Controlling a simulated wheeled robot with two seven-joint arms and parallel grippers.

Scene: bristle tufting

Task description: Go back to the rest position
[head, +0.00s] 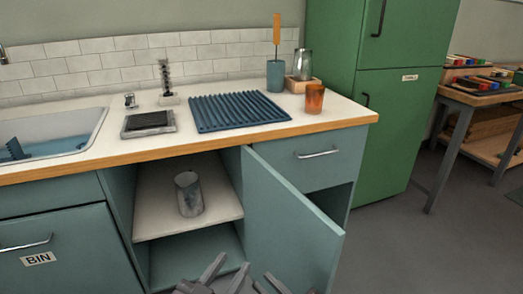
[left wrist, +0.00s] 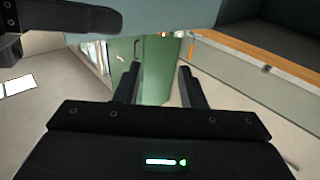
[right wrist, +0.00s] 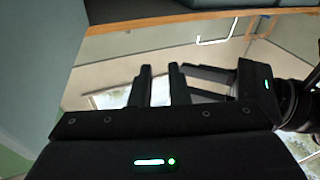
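My left gripper (head: 226,270) is at the bottom of the head view, low in front of the open cabinet. In the left wrist view its two fingers (left wrist: 160,72) stand well apart with nothing between them. My right gripper (head: 268,285) is just to its right and lower, partly cut off by the frame edge, near the open cabinet door (head: 295,215). In the right wrist view its fingers (right wrist: 160,72) stand apart with a narrower, empty gap. Part of the other gripper shows beside it there.
A metal cup (head: 188,195) stands on the cabinet shelf (head: 150,215). The countertop (head: 185,150) holds a blue ribbed mat (head: 238,110), an orange cup (head: 315,98) and a blue holder (head: 275,75). A green fridge (head: 385,120) stands right.

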